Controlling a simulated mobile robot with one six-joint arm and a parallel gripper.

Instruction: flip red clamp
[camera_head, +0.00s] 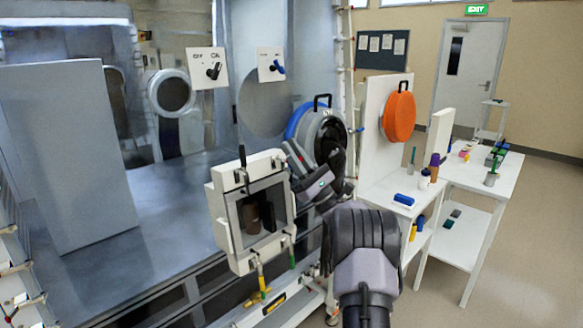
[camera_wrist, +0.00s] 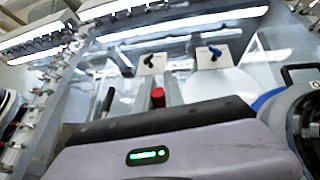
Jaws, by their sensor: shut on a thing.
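The red clamp shows in the wrist view as a short red grip (camera_wrist: 158,97) just past the dark edge of my gripper (camera_wrist: 160,115). Its lower part is hidden by the gripper body. In the head view my gripper (camera_head: 294,155) is at the right side of a white square-framed port box (camera_head: 222,215), and I cannot make out the red clamp there. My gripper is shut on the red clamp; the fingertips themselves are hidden. A black clamp handle (camera_head: 242,156) stands upright at the top of the box, and it also shows in the wrist view (camera_wrist: 108,101).
A brown cylinder (camera_head: 251,217) is inside the box opening. Green (camera_head: 291,252) and yellow (camera_head: 261,282) handles hang below it. A round grey-and-blue port (camera_head: 322,130) is close behind my gripper.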

